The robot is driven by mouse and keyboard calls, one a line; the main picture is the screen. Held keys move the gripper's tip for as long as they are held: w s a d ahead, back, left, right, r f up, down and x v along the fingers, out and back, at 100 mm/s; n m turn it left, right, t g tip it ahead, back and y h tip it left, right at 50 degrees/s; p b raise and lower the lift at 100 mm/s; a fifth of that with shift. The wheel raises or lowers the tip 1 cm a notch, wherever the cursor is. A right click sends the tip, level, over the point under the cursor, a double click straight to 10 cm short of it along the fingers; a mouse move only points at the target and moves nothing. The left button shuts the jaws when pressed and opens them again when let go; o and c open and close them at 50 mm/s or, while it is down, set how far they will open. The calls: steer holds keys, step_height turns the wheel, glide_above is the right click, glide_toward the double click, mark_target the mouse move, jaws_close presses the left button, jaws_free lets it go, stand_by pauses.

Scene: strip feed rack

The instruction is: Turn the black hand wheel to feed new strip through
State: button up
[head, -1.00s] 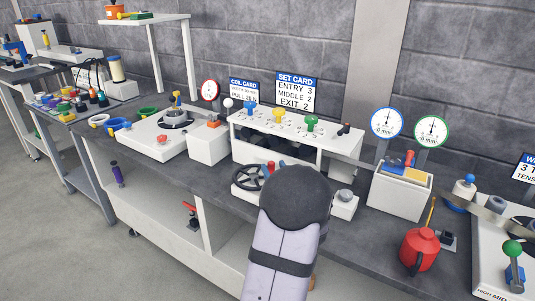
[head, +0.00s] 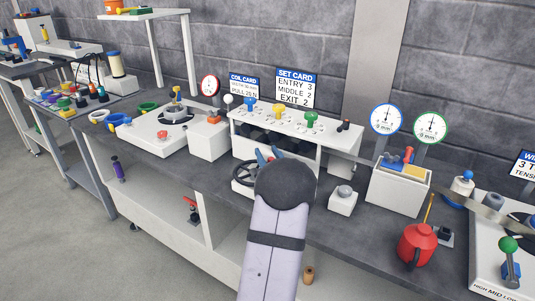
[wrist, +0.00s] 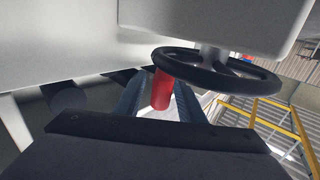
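The wheel's black rim (wrist: 262,83) also shows large in the wrist view. A red cylindrical handle (wrist: 161,88) is at the rim's left side. My gripper (wrist: 160,98) has a finger on each side of this handle, close to it. Whether both fingers touch it is unclear.
A small white box with a grey knob (head: 343,199) stands right of my gripper. Farther right are a white gauge block (head: 398,190) and a red can (head: 417,244). A white unit (head: 208,140) stands left of the rack. Bench space in front of the left unit is clear.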

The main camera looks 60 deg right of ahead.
jaws_close()
steer(key=shift+w, duration=0.1)
steer(key=shift+w+d+r+n+t+y+p, duration=0.1)
steer(key=shift+w+n+t+y+p, duration=0.1)
steer(key=shift+n+t+y, duration=0.3)
steer(key=shift+w+d+n+t+y+p, duration=0.1)
steer(key=shift+w+n+t+y+p, duration=0.1)
steer(key=shift+n+t+y, duration=0.3)
steer(key=shift+w+n+y, duration=0.2)
steer(key=shift+n+y, duration=0.2)
steer(key=shift+y, duration=0.4)
jaws_free()
steer(key=shift+a, duration=0.1)
